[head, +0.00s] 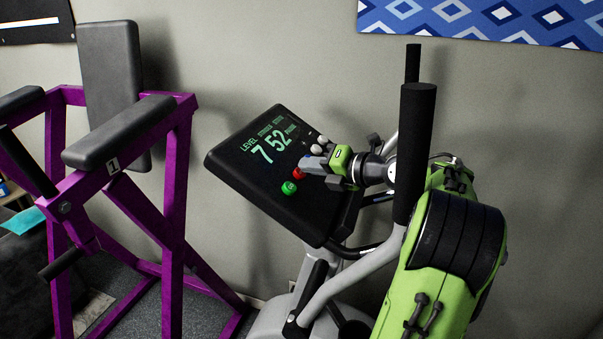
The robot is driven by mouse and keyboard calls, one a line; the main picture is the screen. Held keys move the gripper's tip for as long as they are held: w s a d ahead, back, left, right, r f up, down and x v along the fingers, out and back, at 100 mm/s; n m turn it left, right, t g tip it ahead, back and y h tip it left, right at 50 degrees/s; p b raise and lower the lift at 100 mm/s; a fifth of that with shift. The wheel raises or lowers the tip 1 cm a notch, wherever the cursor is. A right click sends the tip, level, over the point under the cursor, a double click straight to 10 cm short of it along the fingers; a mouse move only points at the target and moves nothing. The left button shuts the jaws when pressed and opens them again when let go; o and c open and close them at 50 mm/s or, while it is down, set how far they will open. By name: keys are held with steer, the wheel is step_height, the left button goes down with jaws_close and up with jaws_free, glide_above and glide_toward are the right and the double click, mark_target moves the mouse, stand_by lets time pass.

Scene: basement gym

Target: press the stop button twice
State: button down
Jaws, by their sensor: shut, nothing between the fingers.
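A black console (237,166) is tilted on an exercise machine, with a lit green display reading LEVEL 7 and 52. Near its lower right edge are a red button (298,173) and a green button (288,188). The red button lies just left of my gripper (303,165), partly close behind its fingertips. My gripper is shut and empty, over the right part of the console. I cannot tell whether the fingertips touch the red button. Any label on the red button is too small to read. My gripper hides part of the console's right side.
A black padded handlebar (414,150) stands upright right of the console, close to my arm. A grey curved bar (350,277) runs below. A purple frame machine (176,190) with black pads stands at the left. The wall is behind.

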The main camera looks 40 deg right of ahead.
steer(key=shift+f+b, duration=0.2)
steer(key=shift+b, duration=0.1)
steer(key=shift+r, duration=0.1)
stand_by(0.4)
steer(key=shift+s+d+r+p, duration=0.15)
steer(key=shift+s+r+p, duration=0.15)
steer(key=shift+r, duration=0.45)
steer(key=shift+s+d+r+p, duration=0.15)
steer(key=shift+s+r+p, duration=0.05)
steer(key=shift+r+p, duration=0.2)
steer(key=shift+s+d+r+p, duration=0.25)
steer(key=shift+s+r+p, duration=0.3)
steer(key=shift+r, duration=0.3)
steer(key=shift+s+d+r+p, duration=0.2)
steer(key=shift+s+r+p, duration=0.3)
steer(key=shift+r, duration=0.35)
steer(key=shift+w, duration=0.1)
